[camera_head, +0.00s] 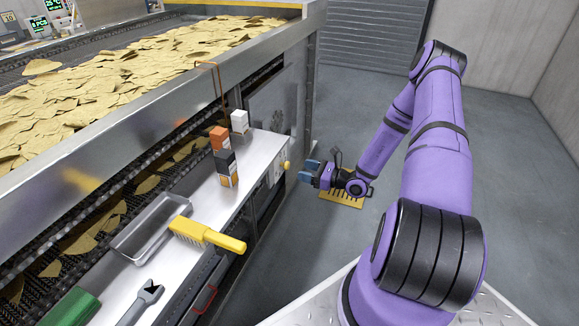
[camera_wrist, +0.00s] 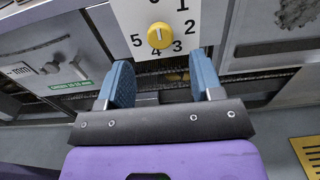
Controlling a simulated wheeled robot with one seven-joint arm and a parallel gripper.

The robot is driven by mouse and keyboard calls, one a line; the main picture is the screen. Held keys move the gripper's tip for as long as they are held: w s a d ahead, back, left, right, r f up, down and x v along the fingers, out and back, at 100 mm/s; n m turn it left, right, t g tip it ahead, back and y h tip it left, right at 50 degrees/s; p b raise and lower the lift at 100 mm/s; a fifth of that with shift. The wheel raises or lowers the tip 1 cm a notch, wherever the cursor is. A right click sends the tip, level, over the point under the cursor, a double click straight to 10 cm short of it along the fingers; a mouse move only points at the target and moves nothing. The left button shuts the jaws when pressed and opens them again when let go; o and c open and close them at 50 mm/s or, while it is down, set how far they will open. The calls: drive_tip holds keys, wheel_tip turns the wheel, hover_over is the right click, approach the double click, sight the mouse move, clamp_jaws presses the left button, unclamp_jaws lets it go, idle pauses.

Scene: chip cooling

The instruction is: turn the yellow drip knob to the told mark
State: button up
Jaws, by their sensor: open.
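The yellow drip knob (camera_wrist: 160,36) sits on a white dial plate (camera_wrist: 128,14) with black numerals around it, including 1, 2, 3 and 5. The plate's top is cut off by the picture edge. The knob's pointer is too small to read surely. The knob also shows in the head view (camera_head: 287,165), on the end panel of the steel counter. My gripper (camera_head: 308,170) is open and empty, just right of the knob there. In the wrist view my gripper's (camera_wrist: 160,68) blue fingers are spread either side below the knob, apart from it.
The steel counter (camera_head: 262,150) holds orange, dark and white boxes, a yellow brush (camera_head: 205,236), a metal tray (camera_head: 150,228) and a grey wrench (camera_head: 142,301). A chip conveyor (camera_head: 130,65) runs behind it. The floor (camera_head: 520,150) at right is open.

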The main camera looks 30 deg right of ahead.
sight(289, 165)
drive_tip(key=x, duration=0.6)
drive_tip(key=shift+w+a, duration=0.25)
drive_tip(key=shift+w, duration=0.05)
drive_tip(key=shift+c, duration=0.4)
drive_tip(key=c, duration=0.8)
